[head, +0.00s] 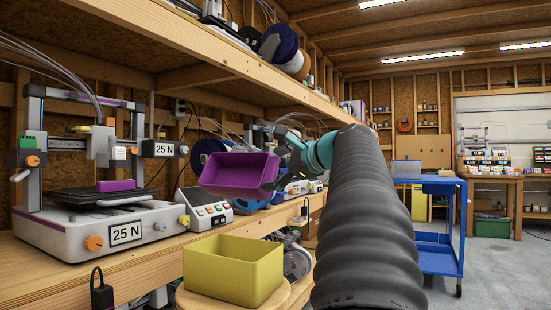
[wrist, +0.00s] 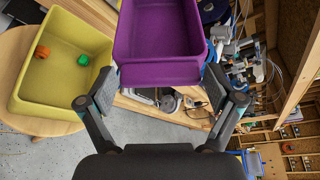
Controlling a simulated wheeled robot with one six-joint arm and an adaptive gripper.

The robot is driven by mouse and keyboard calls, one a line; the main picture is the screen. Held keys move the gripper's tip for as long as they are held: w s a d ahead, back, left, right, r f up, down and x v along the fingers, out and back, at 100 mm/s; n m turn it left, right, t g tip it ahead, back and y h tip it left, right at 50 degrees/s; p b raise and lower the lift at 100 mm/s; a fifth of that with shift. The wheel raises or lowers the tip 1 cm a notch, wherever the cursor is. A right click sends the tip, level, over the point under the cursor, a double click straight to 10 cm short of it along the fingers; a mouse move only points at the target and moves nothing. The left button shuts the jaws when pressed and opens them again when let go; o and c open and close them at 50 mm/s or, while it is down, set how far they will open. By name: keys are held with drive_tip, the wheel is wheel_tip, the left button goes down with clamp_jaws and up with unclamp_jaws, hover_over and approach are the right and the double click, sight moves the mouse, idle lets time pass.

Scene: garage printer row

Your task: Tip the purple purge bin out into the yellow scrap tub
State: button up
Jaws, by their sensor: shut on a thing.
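The purple purge bin (head: 236,177) hangs in the air above the yellow scrap tub (head: 232,272), tilted in the head view with its open side partly toward the camera. My gripper (wrist: 160,78) is shut on the near end of the bin, which also shows in the wrist view (wrist: 160,40). The visible part of the bin's inside looks empty; its far end is cut off. The tub stands on a round wooden stool top. In the wrist view, an orange piece (wrist: 42,51) and a green piece (wrist: 83,60) lie inside the tub (wrist: 42,108).
A wooden workbench (head: 130,275) runs along the left with a 3D printer (head: 100,228) and a control box (head: 205,210). A wooden shelf (head: 225,65) with spools hangs above. A blue cart (head: 437,242) stands at the right on open floor.

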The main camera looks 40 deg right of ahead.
drive_tip(key=shift+s+a+r+m+g+y+p, duration=0.15)
drive_tip(key=shift+r+m+g+y+p, duration=0.45)
drive_tip(key=shift+m+p, duration=0.6)
drive_tip(key=shift+a+r+m+g+y+p, duration=0.2)
drive_tip(key=shift+r+m+g+y+p, duration=0.2)
drive_tip(key=shift+m+y+p, duration=0.6)
drive_tip(key=shift+s+a+r+m+g+y+p, duration=0.15)
drive_tip(key=shift+r+m+g+y+p, duration=0.3)
drive_tip(key=shift+m+p, duration=1)
drive_tip(key=shift+m+b, duration=0.25)
drive_tip(key=shift+b, duration=0.05)
drive_tip(key=shift+f, duration=0.1)
